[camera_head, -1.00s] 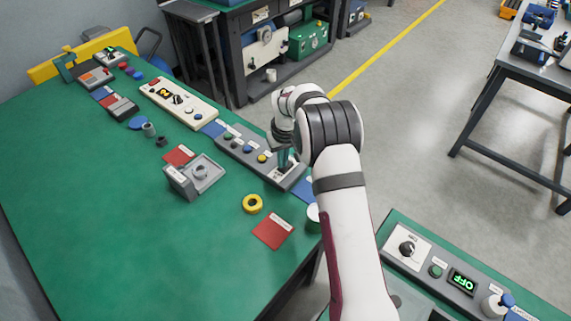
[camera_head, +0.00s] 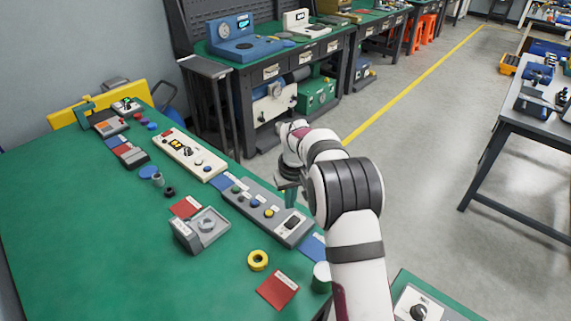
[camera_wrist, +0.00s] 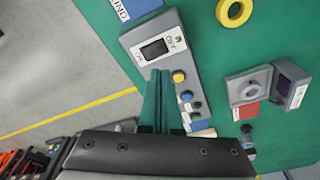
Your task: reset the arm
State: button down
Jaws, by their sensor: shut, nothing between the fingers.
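My arm reaches up from the lower right of the head view, over the right edge of the green table (camera_head: 90,235). My gripper (camera_head: 290,194) is above a grey control box (camera_head: 250,205) with round buttons and a dark switch. In the wrist view my gripper (camera_wrist: 157,75) shows as two teal fingers pressed together, with nothing between them. Their tips appear over the grey box (camera_wrist: 168,60), close to its switch and yellow button. I cannot tell the exact gap below them.
A grey fixture (camera_head: 202,229), a yellow ring (camera_head: 258,260), a red card (camera_head: 278,289) and a white-topped cylinder (camera_head: 321,277) are near the grey box. A cream control box (camera_head: 188,154) stands farther back. The table's left side is clear.

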jog(key=s+d+r+m+g, duration=0.1)
jog(key=s+r+m, duration=0.1)
jog(key=s+r, duration=0.65)
jog(key=s+d+r+m, duration=0.15)
jog(key=s+r, duration=0.35)
jog(key=s, duration=0.6)
jog(key=s+f+m+g+y, duration=0.1)
jog(key=s+m, duration=0.4)
jog(key=s, duration=1.6)
jog(key=shift+a+f, duration=0.4)
jog(key=shift+f, duration=0.2)
